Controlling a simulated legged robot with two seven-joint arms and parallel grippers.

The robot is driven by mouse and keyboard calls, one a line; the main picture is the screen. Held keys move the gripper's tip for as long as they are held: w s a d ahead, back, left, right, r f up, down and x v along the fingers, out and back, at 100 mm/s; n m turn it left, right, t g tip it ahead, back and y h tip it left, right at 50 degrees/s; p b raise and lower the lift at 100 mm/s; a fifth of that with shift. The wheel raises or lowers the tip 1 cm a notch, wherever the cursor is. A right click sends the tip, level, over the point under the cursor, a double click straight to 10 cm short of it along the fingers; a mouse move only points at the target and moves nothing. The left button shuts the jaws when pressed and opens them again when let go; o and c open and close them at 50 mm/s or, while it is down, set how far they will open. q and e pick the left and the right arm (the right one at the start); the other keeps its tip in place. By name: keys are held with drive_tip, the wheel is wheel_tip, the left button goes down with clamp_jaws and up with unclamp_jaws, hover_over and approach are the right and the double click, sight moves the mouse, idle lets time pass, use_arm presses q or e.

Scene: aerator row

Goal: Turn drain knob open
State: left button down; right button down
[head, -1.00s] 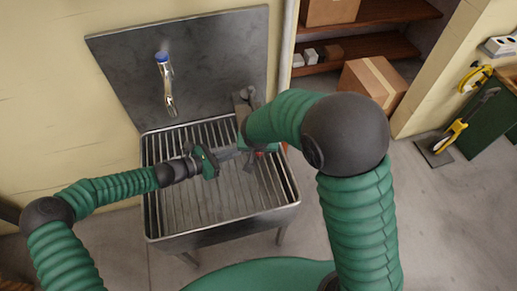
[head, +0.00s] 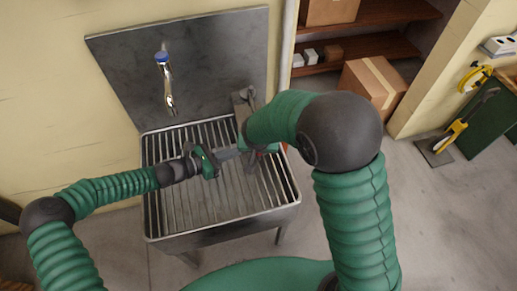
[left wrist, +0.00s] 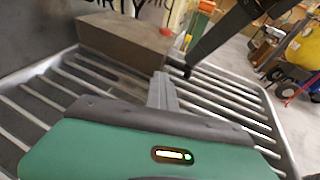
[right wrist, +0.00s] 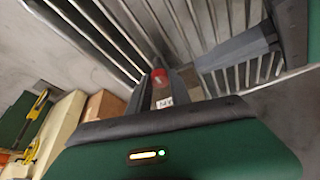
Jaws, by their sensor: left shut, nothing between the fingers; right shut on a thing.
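The drain knob, a red part (right wrist: 159,76) with a white label below it, shows between the fingers of my right gripper (right wrist: 163,88) in the right wrist view. My right gripper is shut on it, and the fingers hide most of its shape. In the head view my right gripper (head: 251,159) is over the right part of the slatted sink and the knob is hidden. My left gripper (head: 230,154) is shut and empty above the slats, close to the right one. In the left wrist view its closed fingers (left wrist: 162,90) point at a grey-brown box (left wrist: 125,38).
The metal sink (head: 222,232) has a slatted top and a tall back plate (head: 215,65). A tap (head: 166,80) with a blue cap is on the back plate. A cardboard box (head: 372,88) and shelves (head: 385,47) stand behind at right.

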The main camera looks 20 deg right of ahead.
drive_tip(key=n, duration=0.1)
drive_tip(key=n+y, duration=0.1)
drive_tip(key=n, duration=0.2)
drive_tip(key=shift+d+n+y, duration=0.3)
drive_tip(key=shift+y, duration=0.1)
drive_tip(key=n, duration=0.2)
drive_tip(key=n+y, duration=0.1)
drive_tip(key=n, duration=0.1)
drive_tip(key=shift+d+n+y, duration=0.2)
drive_tip(key=shift+n+y, duration=0.1)
drive_tip(key=n, duration=0.2)
drive_tip(key=n+g+y, duration=0.1)
drive_tip(key=n, duration=0.1)
drive_tip(key=shift+w+d+n+y, duration=0.1)
drive_tip(key=shift+w+n+y, duration=0.05)
drive_tip(key=shift+n+y, duration=0.15)
drive_tip(key=shift+w+d+n+g+y, duration=0.15)
drive_tip(key=shift+n+g, duration=0.3)
drive_tip(key=shift+n, duration=0.55)
drive_tip(key=shift+w+a+n+g+y, duration=0.15)
drive_tip(key=shift+n+g, duration=0.3)
drive_tip(key=shift+n, duration=0.55)
drive_tip(key=shift+s+d, duration=0.1)
